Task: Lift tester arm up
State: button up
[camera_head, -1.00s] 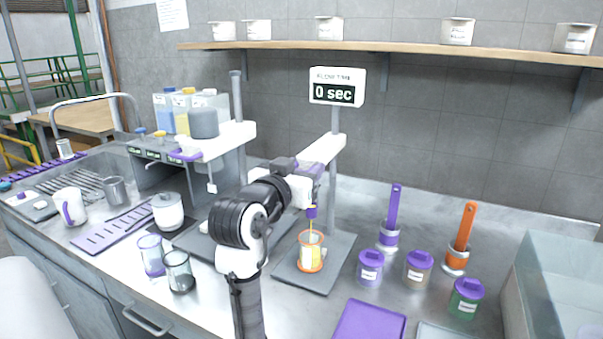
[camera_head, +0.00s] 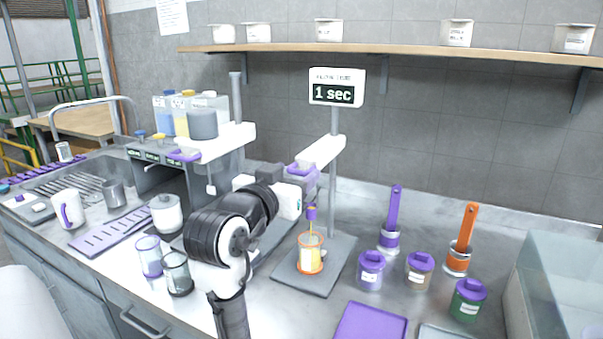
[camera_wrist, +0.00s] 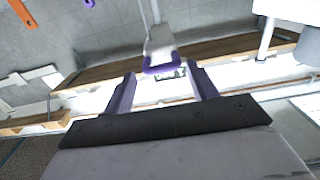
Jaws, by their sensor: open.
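The tester is a stand on a grey base plate (camera_head: 336,268), with a display (camera_head: 336,93) reading 1 sec. Its white arm (camera_head: 322,150) slopes down from the post toward me and has a purple handle at its near end. A purple piece (camera_head: 311,213) with a thin yellow rod hangs below it, over an orange-rimmed beaker (camera_head: 311,254). My gripper (camera_head: 308,182) is open just in front of and below the arm's near end. In the wrist view the purple handle (camera_wrist: 161,68) lies between the fingertips of my gripper (camera_wrist: 162,73), not clamped; whether they touch cannot be told.
Purple (camera_head: 390,225) and orange (camera_head: 462,240) brushes stand in tins at right, behind several lidded jars (camera_head: 371,270). A clear tank (camera_head: 560,270) stands far right. Glasses (camera_head: 177,270), a white mug (camera_head: 68,208) and a dispenser (camera_head: 205,140) are at left.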

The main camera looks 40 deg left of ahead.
jog(key=b+v, duration=0.2)
jog(key=v, duration=0.7)
jog(key=shift+s+d, duration=0.15)
jog(key=shift+s, duration=0.1)
